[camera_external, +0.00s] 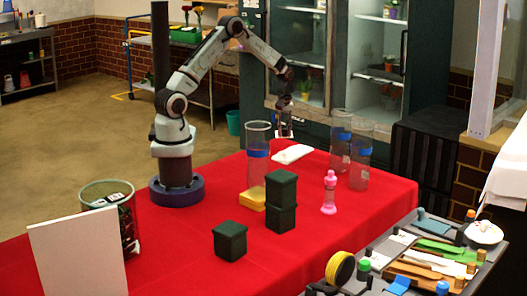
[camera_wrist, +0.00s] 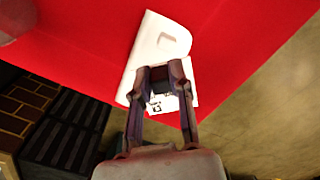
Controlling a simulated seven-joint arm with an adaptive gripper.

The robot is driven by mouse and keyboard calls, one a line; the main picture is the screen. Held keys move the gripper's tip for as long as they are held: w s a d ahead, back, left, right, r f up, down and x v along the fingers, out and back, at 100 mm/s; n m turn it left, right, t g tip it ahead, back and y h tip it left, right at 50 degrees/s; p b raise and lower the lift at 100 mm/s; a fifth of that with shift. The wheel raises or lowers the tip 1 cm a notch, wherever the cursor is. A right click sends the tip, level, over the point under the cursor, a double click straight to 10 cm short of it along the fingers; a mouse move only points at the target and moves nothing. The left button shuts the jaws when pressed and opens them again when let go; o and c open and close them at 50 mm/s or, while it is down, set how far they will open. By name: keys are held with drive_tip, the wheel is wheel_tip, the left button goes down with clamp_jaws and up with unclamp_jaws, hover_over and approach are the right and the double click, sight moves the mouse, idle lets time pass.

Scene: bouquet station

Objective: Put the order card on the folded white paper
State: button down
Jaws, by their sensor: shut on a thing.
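The folded white paper (camera_external: 292,154) lies flat on the red table near its back edge; in the wrist view it is a white shape with rounded corners (camera_wrist: 160,38). My gripper (camera_external: 285,108) points down above the paper's left end. In the wrist view my gripper (camera_wrist: 159,76) is shut on the order card (camera_wrist: 171,103), a white card with black print. The fingers hide part of the card. It overlaps the lower part of the paper in that view; I cannot tell whether they touch.
Two more clear cylinders (camera_external: 358,170) stand to the right. Dark green blocks (camera_external: 281,187) and a pink bottle (camera_external: 329,194) stand in front.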

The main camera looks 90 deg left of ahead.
hover_over(292, 157)
wheel_tip(292, 157, down, 4)
drive_tip(key=shift+f, duration=0.2)
drive_tip(key=shift+w+a+f, duration=0.1)
drive_tip(key=shift+a+f, duration=0.05)
drive_tip(key=shift+f, duration=1.55)
drive_tip(key=c, duration=1)
unclamp_jaws()
drive_tip(key=shift+f, duration=0.1)
wheel_tip(292, 157, up, 12)
drive_tip(key=shift+r, duration=0.15)
